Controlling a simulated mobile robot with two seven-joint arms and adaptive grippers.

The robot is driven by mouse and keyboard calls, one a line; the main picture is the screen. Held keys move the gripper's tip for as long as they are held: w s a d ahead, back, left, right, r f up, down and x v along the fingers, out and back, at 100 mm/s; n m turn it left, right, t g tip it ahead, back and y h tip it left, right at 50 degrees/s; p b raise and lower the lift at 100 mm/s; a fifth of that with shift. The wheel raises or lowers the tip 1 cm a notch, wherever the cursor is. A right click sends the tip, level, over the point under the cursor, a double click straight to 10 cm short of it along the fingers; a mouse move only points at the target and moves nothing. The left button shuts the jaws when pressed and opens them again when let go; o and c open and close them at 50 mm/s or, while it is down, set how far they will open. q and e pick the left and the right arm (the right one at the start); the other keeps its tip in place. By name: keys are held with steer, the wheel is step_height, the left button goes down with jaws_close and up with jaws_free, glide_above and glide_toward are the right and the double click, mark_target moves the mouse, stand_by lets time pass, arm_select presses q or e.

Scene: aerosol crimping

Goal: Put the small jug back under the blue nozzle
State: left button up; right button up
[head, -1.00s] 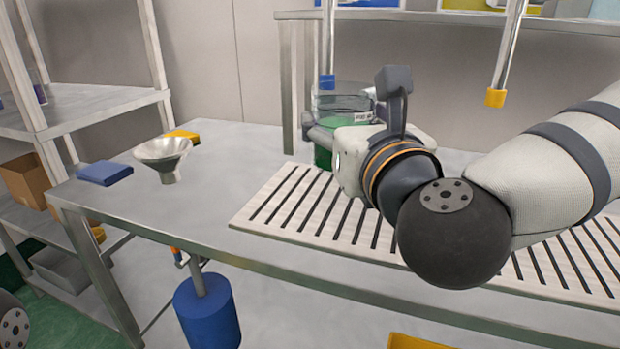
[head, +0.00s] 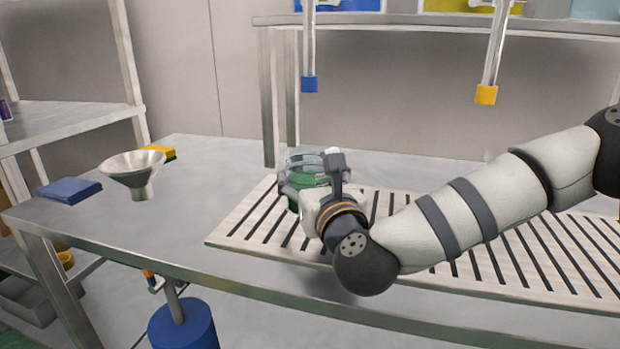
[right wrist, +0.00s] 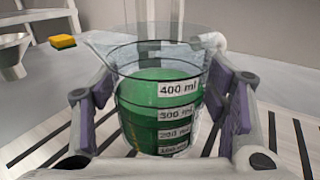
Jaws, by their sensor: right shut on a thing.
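The small jug (head: 308,161) is clear and holds green liquid. It is upright at the left part of the slatted grate (head: 235,225), roughly below the blue nozzle (head: 309,84) in the head view, with a clear gap between them. My right gripper (head: 308,186) is shut around the jug's sides. The right wrist view shows the jug (right wrist: 160,105) between both fingers, with ml marks facing the camera and slats beneath. The gripper hides the jug's lower part in the head view, so I cannot tell whether its base touches the grate. My left gripper is not in view.
A yellow nozzle (head: 486,95) hangs to the right. A metal funnel (head: 134,172), a blue cloth (head: 68,190) and a yellow sponge (head: 160,152) are on the left of the table (head: 200,180). A shelf post (head: 280,100) stands behind the jug. The table between funnel and grate is clear.

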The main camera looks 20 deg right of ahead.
steer(key=o, duration=1.8)
steer(key=shift+f, duration=0.1)
steer(key=shift+c, duration=0.2)
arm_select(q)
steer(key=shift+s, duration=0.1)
arm_select(e)
steer(key=shift+s+r, duration=0.25)
steer(key=shift+s, duration=0.1)
steer(key=s, duration=0.8)
steer(key=shift+s+a+f, duration=0.1)
steer(key=shift+s+a, duration=0.1)
steer(key=s+p, duration=0.1)
steer(key=s+r+p, duration=0.1)
steer(key=shift+s, duration=0.3)
steer(key=shift+s+f, duration=0.2)
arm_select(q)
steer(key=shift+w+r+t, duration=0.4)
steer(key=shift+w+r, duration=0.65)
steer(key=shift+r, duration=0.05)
arm_select(e)
steer(key=shift+f, duration=0.25)
